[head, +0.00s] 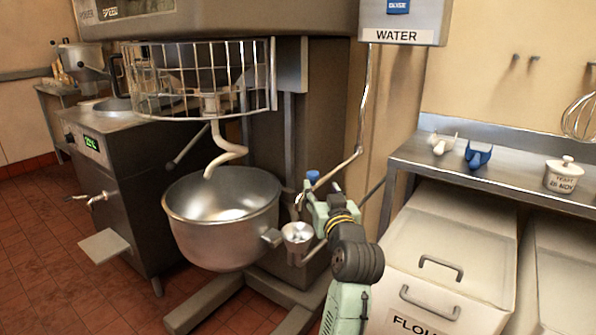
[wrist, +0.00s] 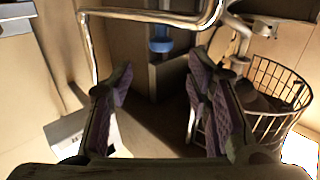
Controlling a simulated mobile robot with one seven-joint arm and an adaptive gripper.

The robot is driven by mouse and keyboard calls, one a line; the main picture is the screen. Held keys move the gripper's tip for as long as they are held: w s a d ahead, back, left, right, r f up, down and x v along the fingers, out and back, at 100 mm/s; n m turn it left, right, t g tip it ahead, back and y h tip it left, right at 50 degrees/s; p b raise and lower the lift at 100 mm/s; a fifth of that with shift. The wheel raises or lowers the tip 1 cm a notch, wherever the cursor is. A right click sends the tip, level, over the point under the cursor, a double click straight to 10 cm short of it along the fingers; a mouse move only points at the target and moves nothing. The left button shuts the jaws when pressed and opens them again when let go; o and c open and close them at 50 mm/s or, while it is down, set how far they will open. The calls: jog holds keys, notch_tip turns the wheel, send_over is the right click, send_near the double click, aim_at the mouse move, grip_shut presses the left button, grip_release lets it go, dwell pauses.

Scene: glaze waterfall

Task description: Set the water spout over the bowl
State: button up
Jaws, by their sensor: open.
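The water spout (head: 336,172) is a thin shiny pipe that drops from the box labelled WATER and bends down to the left. Its lower end is right of the steel mixing bowl (head: 225,205), above a small metal cup, not over the bowl. My gripper (head: 312,200) is close to this lower end, right of the bowl. In the wrist view the spout pipe (wrist: 150,16) crosses the top, beyond the open fingers (wrist: 160,80). Nothing is between the finger pads. A blue knob (head: 313,175) shows by the gripper; whether the fingers touch the pipe is unclear.
The small metal cup (head: 297,233) sits beside the bowl. A wire guard (head: 195,80) and dough hook (head: 225,152) are above the bowl. The WATER box (head: 402,22) hangs at upper right. A shelf (head: 500,170) and a flour bin (head: 440,260) stand on the right.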

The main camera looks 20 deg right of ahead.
aim_at(314, 175)
jog(key=w, duration=0.2)
jog(key=w+p, duration=0.1)
jog(key=w, duration=0.2)
jog(key=w+d+p, duration=0.1)
jog(key=w, duration=0.2)
jog(key=shift+w+r, duration=0.2)
jog(key=shift+w, duration=0.05)
jog(key=shift+w+f, duration=0.1)
jog(key=shift+w, duration=0.6)
jog(key=shift+c, duration=0.2)
jog(key=shift+d, duration=0.1)
grip_shut()
